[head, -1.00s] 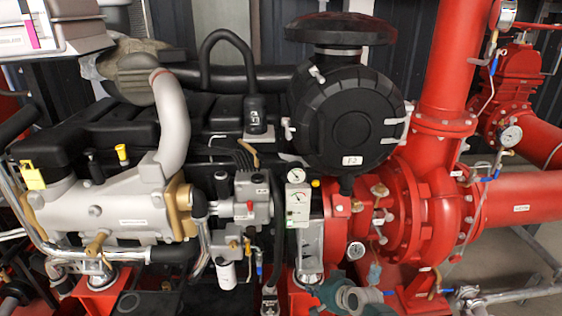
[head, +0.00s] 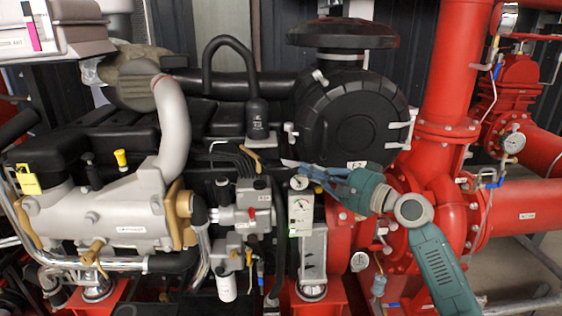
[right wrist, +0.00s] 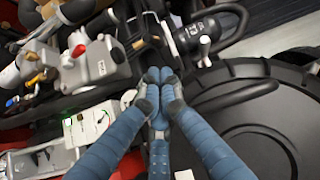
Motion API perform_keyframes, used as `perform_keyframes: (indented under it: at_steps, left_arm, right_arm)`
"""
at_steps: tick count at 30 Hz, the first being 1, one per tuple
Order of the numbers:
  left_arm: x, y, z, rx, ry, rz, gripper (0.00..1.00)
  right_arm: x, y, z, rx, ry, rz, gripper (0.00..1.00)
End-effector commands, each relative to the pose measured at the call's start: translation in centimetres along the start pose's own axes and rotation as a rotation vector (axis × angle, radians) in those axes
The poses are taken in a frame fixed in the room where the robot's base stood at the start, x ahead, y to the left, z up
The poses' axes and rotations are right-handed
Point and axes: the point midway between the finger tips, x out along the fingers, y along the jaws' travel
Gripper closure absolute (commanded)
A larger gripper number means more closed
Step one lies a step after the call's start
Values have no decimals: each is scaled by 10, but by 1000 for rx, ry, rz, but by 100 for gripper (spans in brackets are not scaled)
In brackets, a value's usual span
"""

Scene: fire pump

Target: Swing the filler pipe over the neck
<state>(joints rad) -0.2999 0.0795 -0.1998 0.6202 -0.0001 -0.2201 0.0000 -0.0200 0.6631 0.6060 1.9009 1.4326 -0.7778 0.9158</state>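My right gripper (head: 300,168) reaches in from the lower right, with its fingers pointing left in front of the engine, just above the round gauge. In the right wrist view its blue fingers (right wrist: 160,78) come together at the tips, and I see nothing clearly held between them. A grey curved pipe (head: 174,125) rises from the silver manifold at the left. A black hooped pipe (head: 232,42) runs down to a black cylinder (head: 257,120) beyond my fingertips. I cannot tell which part is the filler pipe or the neck. My left gripper is not in view.
The big black round housing (head: 350,115) stands close behind my right gripper. A grey valve block (head: 245,208) and a gauge panel (head: 301,210) are below and left of the fingertips. Red pump piping (head: 450,70) fills the right side.

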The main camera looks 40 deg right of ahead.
Motion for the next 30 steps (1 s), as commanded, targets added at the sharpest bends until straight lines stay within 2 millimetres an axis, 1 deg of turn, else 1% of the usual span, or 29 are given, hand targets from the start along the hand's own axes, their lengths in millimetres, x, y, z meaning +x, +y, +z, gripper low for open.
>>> perform_keyframes:
  at_steps: [5, 8, 11, 18, 21, 25, 30]
  left_arm:
    - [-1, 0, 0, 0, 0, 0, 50]
    - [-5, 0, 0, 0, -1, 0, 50]
    - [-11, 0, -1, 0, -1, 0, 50]
    - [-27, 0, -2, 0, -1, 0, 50]
    - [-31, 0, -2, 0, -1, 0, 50]
    - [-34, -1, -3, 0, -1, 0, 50]
    - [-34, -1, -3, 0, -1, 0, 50]
  right_arm:
    - [2, 0, 0, 0, 1, 1, 100]
    - [9, -1, -1, 0, 1, 0, 100]
    - [24, -3, -1, 0, 1, 0, 100]
    - [69, -3, -1, 3, 2, -1, 100]
    - [84, -2, -1, 1, 2, 0, 100]
    - [96, 0, -1, 0, 3, 1, 100]
    - [101, 1, -1, -1, 2, 2, 100]
